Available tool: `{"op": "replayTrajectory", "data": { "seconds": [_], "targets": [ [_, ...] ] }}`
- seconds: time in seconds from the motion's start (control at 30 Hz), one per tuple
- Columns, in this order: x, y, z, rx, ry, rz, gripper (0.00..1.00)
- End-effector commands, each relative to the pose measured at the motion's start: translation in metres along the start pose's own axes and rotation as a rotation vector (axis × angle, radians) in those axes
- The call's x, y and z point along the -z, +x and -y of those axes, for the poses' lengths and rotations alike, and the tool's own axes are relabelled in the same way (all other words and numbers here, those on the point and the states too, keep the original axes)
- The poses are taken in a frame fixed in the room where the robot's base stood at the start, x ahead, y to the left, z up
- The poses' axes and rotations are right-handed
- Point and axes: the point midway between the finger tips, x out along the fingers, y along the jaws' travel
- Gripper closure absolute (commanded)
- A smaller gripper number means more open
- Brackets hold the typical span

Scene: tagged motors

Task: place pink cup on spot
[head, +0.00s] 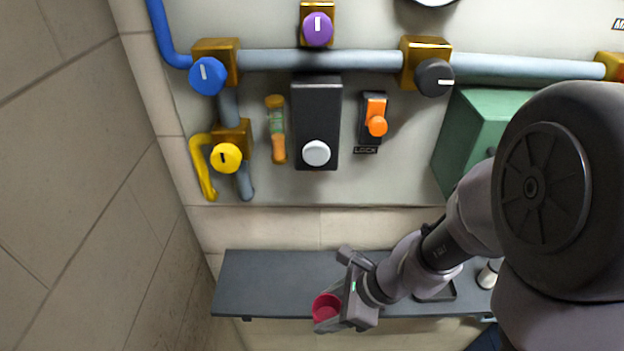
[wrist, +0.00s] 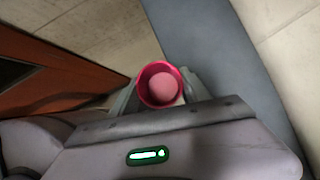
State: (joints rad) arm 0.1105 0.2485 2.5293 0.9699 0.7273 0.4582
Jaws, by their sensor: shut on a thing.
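The pink cup (head: 326,308) is held in my gripper (head: 335,310) near the front edge of the grey shelf. It also shows in the wrist view (wrist: 160,86), its open top facing the camera and its inside looking empty. My gripper (wrist: 158,95) is shut on the cup, with a finger on each side of it. The cup is near the shelf's front edge in the head view; I cannot tell its height over the shelf. No marked spot can be made out in either view.
The grey shelf (head: 265,280) has free room left of my gripper. A dark tray (head: 436,293) and a white object (head: 488,274) are on its right part, partly behind my arm. Above is a wall panel with pipes, knobs and a green box (head: 478,125).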

Motion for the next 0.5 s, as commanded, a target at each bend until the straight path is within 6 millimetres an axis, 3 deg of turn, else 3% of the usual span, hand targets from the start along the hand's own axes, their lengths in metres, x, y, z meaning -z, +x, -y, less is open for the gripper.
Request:
{"op": "replayTrajectory", "data": {
  "seconds": [0.3, 0.5],
  "targets": [
    [-0.024, 0.024, 0.066, -0.002, -0.002, -0.001, 0.85],
    [-0.035, 0.035, 0.095, -0.001, -0.002, -0.001, 0.85]
  ]
}}
